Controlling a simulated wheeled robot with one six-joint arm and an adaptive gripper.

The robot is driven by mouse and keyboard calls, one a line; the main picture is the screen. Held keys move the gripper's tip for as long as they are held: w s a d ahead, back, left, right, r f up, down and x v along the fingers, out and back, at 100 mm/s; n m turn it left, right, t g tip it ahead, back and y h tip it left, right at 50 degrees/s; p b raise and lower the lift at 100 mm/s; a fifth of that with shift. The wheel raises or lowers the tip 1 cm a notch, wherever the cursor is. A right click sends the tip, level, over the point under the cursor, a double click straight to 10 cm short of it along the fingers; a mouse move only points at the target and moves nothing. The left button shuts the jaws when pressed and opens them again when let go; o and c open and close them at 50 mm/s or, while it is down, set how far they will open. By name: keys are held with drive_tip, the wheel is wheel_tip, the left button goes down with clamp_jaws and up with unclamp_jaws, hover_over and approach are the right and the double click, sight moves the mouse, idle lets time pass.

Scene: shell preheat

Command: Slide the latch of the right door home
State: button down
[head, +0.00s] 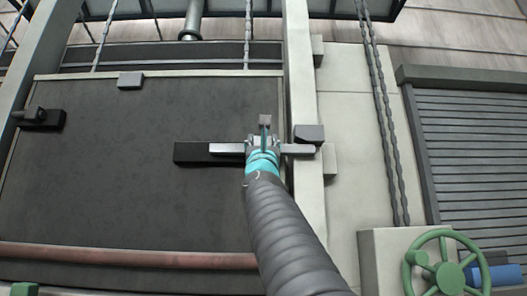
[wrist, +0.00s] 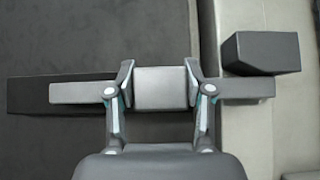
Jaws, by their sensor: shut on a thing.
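The latch is a light grey bar (head: 299,149) lying level across the right edge of the dark door panel (head: 130,110). Its black base plate (head: 190,152) shows at the left. My gripper (head: 264,140) is shut on the latch's square grey handle (wrist: 162,88), with one finger on each side in the wrist view. The bar's right end (wrist: 255,88) reaches past the door edge onto the pale post (head: 301,80). A dark keeper block (wrist: 260,52) sits on the post, just above the bar's end in the picture.
A green handwheel (head: 447,262) on a pale box stands at the lower right, beside a grey slatted shutter (head: 470,150). Chains (head: 385,110) hang right of the post. A reddish pipe (head: 120,256) crosses the door low down. A dark bracket (head: 40,119) sits at the left.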

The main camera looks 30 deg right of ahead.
drive_tip(key=shift+d, duration=0.1)
drive_tip(key=shift+c, duration=2.2)
unclamp_jaws()
drive_tip(key=shift+d, duration=0.1)
drive_tip(key=shift+s+f, duration=0.1)
drive_tip(key=shift+f, duration=0.05)
drive_tip(key=v, duration=1.1)
drive_tip(key=shift+s+f, duration=0.25)
drive_tip(key=shift+f, duration=0.05)
